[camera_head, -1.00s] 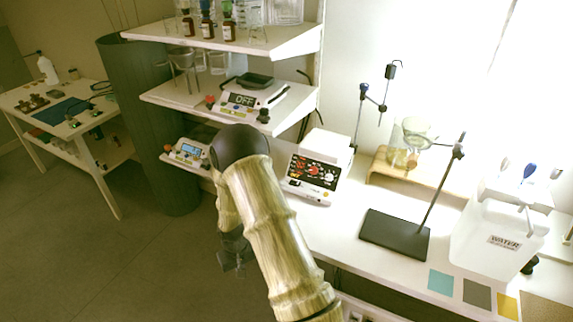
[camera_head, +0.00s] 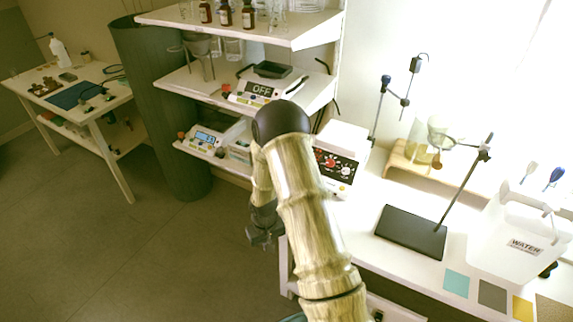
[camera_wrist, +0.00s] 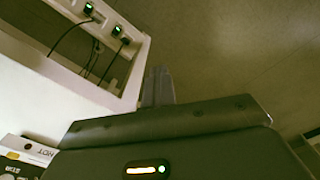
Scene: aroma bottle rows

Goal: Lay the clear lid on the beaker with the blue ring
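I cannot make out a blue ring on any beaker, or a clear lid, in these frames. Small clear beakers (camera_head: 233,48) stand on the middle wall shelf at the upper left of the head view. A larger clear glass vessel (camera_head: 417,138) stands on a wooden stand on the bench. My gripper (camera_head: 264,238) hangs low over the floor, left of the bench edge and away from all the glassware. In the wrist view its fingers (camera_wrist: 158,87) lie close together with nothing visible between them.
Brown bottles (camera_head: 225,14) stand on the top shelf. The bench holds a hotplate (camera_head: 338,165), a retort stand base (camera_head: 410,231) and a water container (camera_head: 510,235). A side table (camera_head: 100,103) stands far left.

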